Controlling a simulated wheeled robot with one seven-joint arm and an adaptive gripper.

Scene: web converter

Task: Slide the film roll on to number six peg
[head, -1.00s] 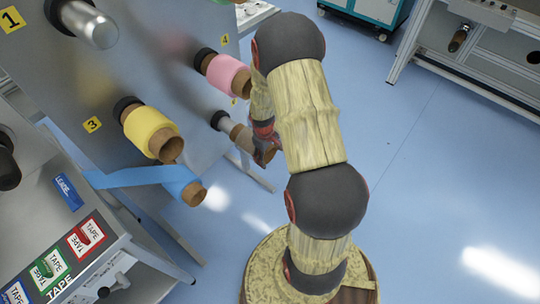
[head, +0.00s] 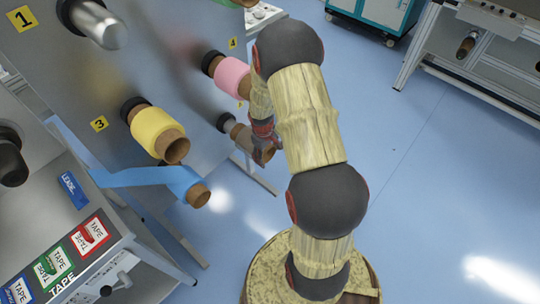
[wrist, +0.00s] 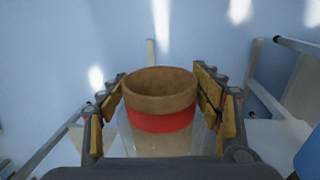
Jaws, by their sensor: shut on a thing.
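The film roll is a brown cardboard core with a red band (wrist: 160,119). In the wrist view it sits between the two fingers of my gripper (wrist: 160,82), which are shut on its sides. In the head view my gripper (head: 264,137) is partly hidden behind my arm. The label near this peg is partly hidden and cannot be read.
A pink roll (head: 232,76) is on the peg above, by label 4. A yellow roll (head: 155,132) is on peg 3, with blue film (head: 140,177) on a core below it. Peg 1 (head: 103,29) is bare. Open floor (head: 420,200) lies to the right.

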